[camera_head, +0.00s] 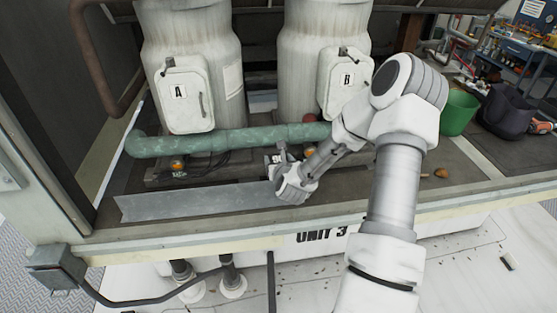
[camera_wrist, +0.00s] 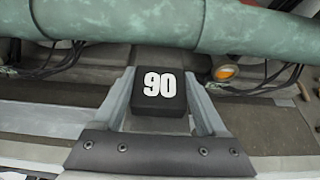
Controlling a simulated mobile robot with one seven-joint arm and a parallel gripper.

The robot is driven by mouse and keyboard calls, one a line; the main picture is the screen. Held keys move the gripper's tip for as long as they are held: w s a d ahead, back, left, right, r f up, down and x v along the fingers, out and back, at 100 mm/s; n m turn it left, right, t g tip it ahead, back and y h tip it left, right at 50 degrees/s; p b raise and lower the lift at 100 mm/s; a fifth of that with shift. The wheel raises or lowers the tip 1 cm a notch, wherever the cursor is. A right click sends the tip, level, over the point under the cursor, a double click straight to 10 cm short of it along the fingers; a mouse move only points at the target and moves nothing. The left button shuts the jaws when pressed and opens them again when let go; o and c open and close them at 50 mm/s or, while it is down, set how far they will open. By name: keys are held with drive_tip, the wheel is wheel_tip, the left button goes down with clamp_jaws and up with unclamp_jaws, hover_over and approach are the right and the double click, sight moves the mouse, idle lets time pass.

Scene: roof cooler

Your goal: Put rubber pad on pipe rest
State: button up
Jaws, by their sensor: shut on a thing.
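The green pipe (camera_wrist: 120,22) runs across just beyond the pad. In the head view my gripper (camera_head: 279,158) is low in front of the green pipe (camera_head: 225,141), near its right part, and the pad is small and partly hidden there. I cannot clearly make out the pipe rest; the space under the pipe is dark and partly blocked by my arm and the pad.
Two white tanks with hatches A (camera_head: 186,95) and B (camera_head: 345,82) stand behind the pipe. An orange-topped fitting (camera_head: 177,165) and dark cables lie below the pipe at left. A sheet-metal strip (camera_head: 195,202) lies in front. A green bucket (camera_head: 459,113) stands at right.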

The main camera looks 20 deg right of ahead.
drive_tip(key=shift+f, duration=0.2)
drive_tip(key=shift+f, duration=0.15)
drive_tip(key=o, duration=1.4)
drive_tip(key=shift+s+r, duration=0.2)
drive_tip(key=b+v, duration=0.1)
drive_tip(key=v, duration=1)
drive_tip(key=shift+s+a, duration=0.2)
drive_tip(key=shift+s, duration=0.15)
